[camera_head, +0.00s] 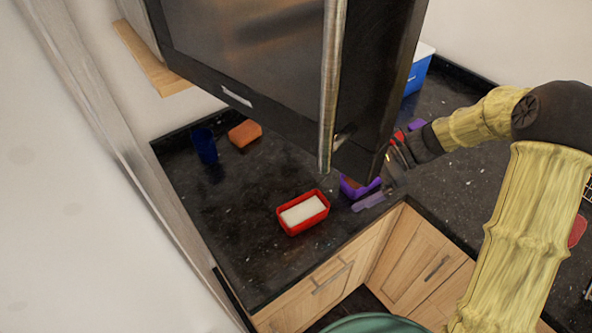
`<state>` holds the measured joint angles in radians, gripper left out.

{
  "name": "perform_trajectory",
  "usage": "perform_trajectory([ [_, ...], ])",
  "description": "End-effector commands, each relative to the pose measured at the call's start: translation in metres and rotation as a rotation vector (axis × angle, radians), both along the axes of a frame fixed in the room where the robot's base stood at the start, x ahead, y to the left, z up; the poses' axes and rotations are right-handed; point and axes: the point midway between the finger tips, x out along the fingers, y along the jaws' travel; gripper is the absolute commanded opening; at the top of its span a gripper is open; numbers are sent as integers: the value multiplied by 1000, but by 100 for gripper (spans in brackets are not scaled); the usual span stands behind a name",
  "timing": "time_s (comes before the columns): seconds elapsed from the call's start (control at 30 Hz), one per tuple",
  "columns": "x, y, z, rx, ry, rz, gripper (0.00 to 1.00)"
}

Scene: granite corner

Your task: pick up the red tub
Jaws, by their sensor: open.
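The red tub (318,222) is a small rectangular open container with white contents. It sits upright on the black granite counter, close to the counter's front edge, left of the inner corner. My gripper (381,195) is to the right of the tub and apart from it, beside the dark hanging unit. The gripper is open. Its fingers are partly lost against the dark background and a purple item, and I cannot tell whether they touch that item.
A dark unit with a vertical metal handle (331,90) hangs above the counter. A blue cup (205,146) and an orange-brown block (245,133) stand at the back left. A purple container (352,188) lies near my gripper. A blue-and-white box (418,72) is behind. Counter (235,215) left of the tub is clear.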

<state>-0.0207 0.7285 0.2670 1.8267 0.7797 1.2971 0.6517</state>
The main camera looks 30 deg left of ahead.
Motion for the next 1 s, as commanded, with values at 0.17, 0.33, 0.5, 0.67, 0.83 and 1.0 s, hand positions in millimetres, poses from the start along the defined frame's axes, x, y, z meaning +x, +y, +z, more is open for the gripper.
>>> perform_trajectory([
  [0.17,-19,22,-16,-1,4,4,97],
  [0.33,-33,41,-29,-1,1,1,97],
  [0.5,-38,47,-35,-2,0,0,97],
  [0.67,-37,46,-34,-2,-1,-1,97],
  [0.83,-40,49,-37,-2,1,0,97],
  [1.0,-52,59,-53,-3,4,3,97],
])
